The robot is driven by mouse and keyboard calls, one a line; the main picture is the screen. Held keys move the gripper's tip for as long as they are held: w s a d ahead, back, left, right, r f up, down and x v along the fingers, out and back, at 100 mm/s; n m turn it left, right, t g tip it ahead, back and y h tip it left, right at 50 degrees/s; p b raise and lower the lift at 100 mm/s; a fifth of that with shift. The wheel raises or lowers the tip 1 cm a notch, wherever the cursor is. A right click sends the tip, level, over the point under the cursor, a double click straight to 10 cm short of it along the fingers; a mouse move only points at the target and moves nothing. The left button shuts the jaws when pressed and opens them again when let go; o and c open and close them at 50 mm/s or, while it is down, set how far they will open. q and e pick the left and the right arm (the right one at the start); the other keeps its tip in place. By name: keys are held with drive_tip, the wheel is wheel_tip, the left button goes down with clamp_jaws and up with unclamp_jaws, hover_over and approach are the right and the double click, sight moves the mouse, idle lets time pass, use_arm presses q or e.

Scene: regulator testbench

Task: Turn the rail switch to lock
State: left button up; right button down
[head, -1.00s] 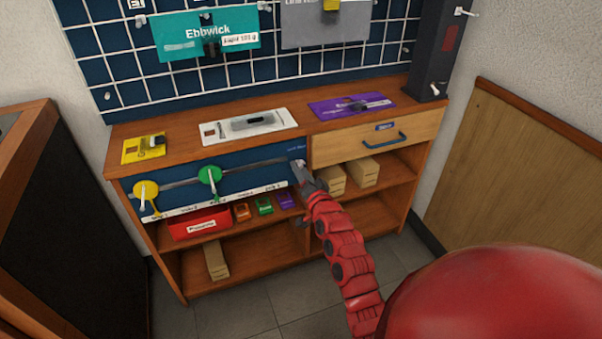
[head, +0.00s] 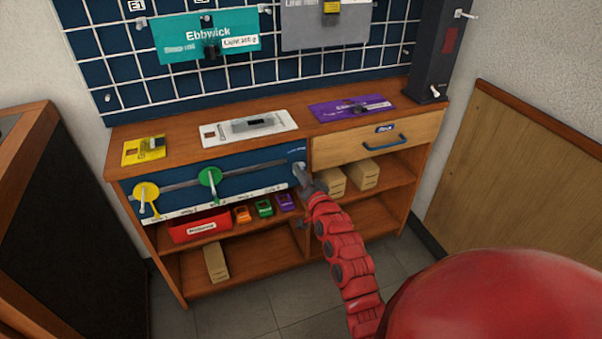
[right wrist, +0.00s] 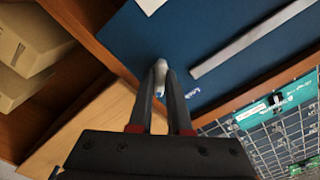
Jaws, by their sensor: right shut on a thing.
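The blue panel (head: 262,188) on the bench front carries a grey rail (head: 185,185) and, at its right end, a small pale switch knob (head: 299,166). My right gripper (head: 302,174) reaches this knob from the lower right. In the right wrist view, the two dark fingers (right wrist: 163,92) are closed on the pale knob (right wrist: 160,68), with only its tip showing. The label beside the knob is partly hidden, so the switch's setting cannot be read. My left gripper is not in view.
A yellow disc (head: 145,191) and a green disc (head: 209,178) sit on the rail. The wooden drawer (head: 350,149) is just right of the knob. Cardboard boxes (head: 363,174) and a red bin (head: 180,233) stand on the shelf below. The floor in front is clear.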

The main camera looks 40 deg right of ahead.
drive_tip(key=n+p, duration=0.2)
drive_tip(key=n, duration=1.5)
drive_tip(key=shift+n, duration=0.3)
idle(0.3)
drive_tip(key=c, duration=0.9)
unclamp_jaws()
drive_tip(key=shift+o, duration=0.2)
drive_tip(key=shift+s, duration=0.1)
